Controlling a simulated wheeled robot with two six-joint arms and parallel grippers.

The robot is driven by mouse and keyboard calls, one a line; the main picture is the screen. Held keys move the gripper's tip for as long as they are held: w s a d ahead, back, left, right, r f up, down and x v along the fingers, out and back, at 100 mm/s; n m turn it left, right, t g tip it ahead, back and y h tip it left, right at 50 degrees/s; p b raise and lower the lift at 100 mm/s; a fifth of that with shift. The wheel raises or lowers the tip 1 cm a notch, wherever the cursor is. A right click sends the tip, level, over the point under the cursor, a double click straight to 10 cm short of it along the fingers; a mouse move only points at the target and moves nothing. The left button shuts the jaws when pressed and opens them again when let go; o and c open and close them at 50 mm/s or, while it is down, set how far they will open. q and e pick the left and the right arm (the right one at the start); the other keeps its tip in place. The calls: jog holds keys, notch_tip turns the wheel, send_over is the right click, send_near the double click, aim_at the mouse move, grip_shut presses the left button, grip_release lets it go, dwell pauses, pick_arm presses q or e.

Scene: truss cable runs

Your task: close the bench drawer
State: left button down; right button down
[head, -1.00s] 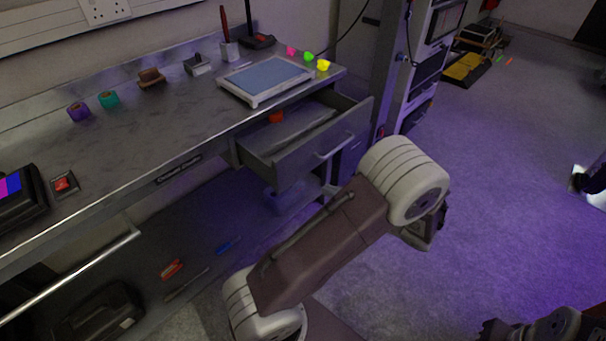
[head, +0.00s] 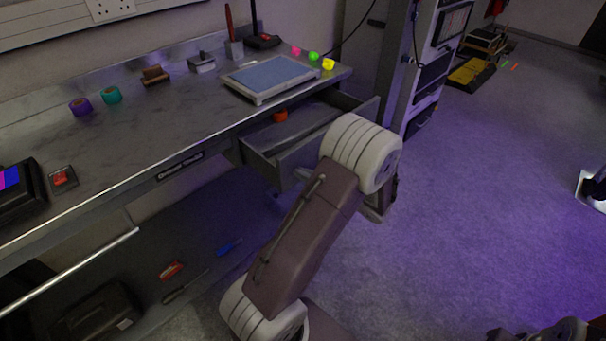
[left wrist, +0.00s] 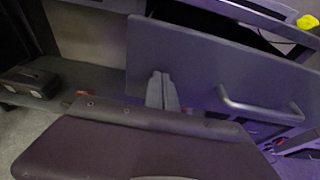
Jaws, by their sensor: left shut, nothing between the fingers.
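The bench drawer (head: 292,165) stands open under the right end of the metal workbench (head: 190,122). An orange-red item (head: 280,115) lies inside it. My left arm covers much of the drawer's front and its handle in the head view. In the left wrist view the grey drawer front (left wrist: 195,62) fills the upper middle, with its bar handle (left wrist: 262,108) to the right. My left gripper (left wrist: 161,78) is shut and empty, in front of the left part of the drawer front. I cannot tell whether it touches the panel. My right gripper is not seen.
A blue-topped tray (head: 268,76) and small bright blocks (head: 313,56) sit on the bench above the drawer. A rack (head: 428,75) stands right of it. A dark case (head: 98,312) and tools lie on the lower shelf.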

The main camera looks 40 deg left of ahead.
pick_arm(q)
jog(key=a, duration=1.1)
jog(key=w+a, duration=0.1)
jog(key=a, duration=0.4)
jog(key=shift+w+a, duration=0.1)
jog(key=shift+a, duration=0.25)
jog(key=shift+a+b, duration=0.3)
jog(key=shift+w+a+r, duration=0.1)
jog(key=shift+a+r, duration=0.05)
jog(key=shift+r, duration=0.1)
jog(key=shift+r, duration=0.1)
